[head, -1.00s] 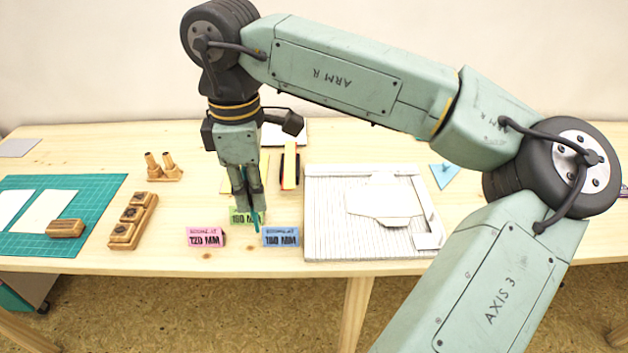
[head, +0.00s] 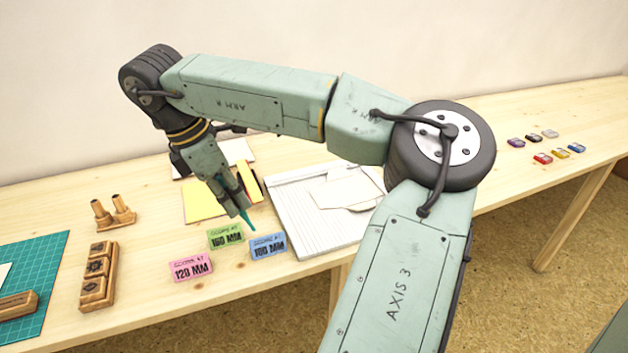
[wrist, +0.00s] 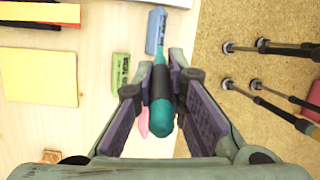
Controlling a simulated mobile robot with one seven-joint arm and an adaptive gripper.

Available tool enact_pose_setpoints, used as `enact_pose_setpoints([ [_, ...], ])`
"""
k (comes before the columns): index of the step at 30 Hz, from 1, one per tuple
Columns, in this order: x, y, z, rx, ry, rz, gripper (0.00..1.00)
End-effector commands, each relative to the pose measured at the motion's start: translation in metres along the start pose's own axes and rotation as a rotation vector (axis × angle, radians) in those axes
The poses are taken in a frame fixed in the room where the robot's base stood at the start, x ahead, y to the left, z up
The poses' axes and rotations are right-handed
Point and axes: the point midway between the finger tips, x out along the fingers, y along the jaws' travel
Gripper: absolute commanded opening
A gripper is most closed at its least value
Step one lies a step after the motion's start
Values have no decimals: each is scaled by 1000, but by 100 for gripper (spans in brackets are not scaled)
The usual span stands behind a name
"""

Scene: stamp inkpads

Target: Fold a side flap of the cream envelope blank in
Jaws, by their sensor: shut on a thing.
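The cream envelope blank (head: 345,191) lies on the pale grooved scoring board (head: 289,212), right of my gripper. It looks flat, with angled flap edges; my arm hides part of its far side. My gripper (head: 238,201) is shut on a teal tool with a dark grip band, held tip down above the table left of the board. In the wrist view the teal tool (wrist: 161,117) sits between the two finger pads (wrist: 161,88), its thin end pointing away. The blank is not in the wrist view.
A yellow sheet (head: 203,203) lies behind my gripper. Wooden stamps (head: 96,275) and a green cutting mat (head: 45,258) are at left. Several inkpads (head: 543,158) sit far right.

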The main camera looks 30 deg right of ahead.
Motion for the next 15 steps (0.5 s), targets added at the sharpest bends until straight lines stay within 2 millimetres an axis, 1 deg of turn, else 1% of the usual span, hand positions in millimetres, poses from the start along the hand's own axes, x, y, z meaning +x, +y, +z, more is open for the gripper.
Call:
enact_pose_setpoints([
  [1,16,6,27,-1,-53,-9,0],
  [2,23,8,43,-9,-83,-13,0],
  [3,31,10,62,-17,-121,-18,0],
  [6,46,10,106,-33,-199,-24,0],
  [9,56,8,138,-43,-254,-31,0],
  [10,58,7,144,-45,-266,-32,0],
  [12,61,5,157,-47,-287,-34,0],
  [15,63,4,166,-51,-302,-36,0],
])
